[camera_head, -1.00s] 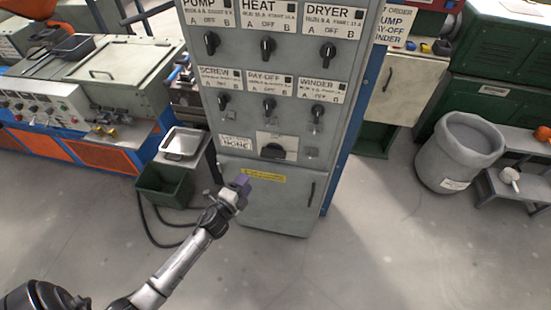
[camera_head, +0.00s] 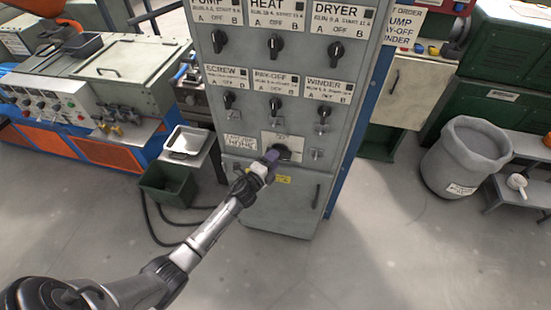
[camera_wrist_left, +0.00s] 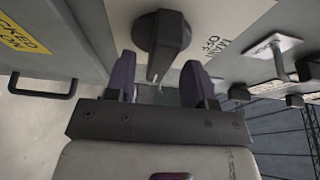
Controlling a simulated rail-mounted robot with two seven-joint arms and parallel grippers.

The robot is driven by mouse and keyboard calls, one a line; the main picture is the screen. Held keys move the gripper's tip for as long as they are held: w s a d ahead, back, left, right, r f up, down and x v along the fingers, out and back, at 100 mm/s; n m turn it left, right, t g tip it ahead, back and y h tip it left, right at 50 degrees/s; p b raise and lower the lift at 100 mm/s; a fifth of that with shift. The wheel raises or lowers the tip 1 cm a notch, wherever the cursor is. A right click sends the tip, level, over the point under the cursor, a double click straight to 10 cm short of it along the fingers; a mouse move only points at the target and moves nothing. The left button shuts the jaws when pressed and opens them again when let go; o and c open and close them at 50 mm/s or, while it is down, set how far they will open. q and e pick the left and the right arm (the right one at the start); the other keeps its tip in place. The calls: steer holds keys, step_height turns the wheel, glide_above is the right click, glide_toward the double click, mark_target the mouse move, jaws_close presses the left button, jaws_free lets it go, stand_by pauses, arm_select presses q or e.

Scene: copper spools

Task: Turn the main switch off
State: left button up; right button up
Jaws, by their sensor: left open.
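The main switch (camera_head: 284,152) is a black rotary knob on a pale plate low on the grey control cabinet. In the left wrist view the knob (camera_wrist_left: 162,38) is large, with its plate lettered "MAIN" and "OFF" beside it. My left gripper (camera_head: 271,156) is at the knob in the head view and hides part of it. In the wrist view my left gripper (camera_wrist_left: 160,85) has its two purple fingers apart, with the knob's narrow tip near the gap between them. I cannot tell whether they touch. My right gripper is not in view.
The cabinet (camera_head: 265,210) carries several other black knobs above, such as the pay-off knob (camera_head: 275,104). A small metal toggle (camera_wrist_left: 275,50) sits beside the main plate. A green bin (camera_head: 166,186) and grey barrel (camera_head: 462,155) stand to either side. The floor in front is clear.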

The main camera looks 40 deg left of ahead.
arm_select(q)
steer(key=shift+w, duration=0.85)
jaws_close()
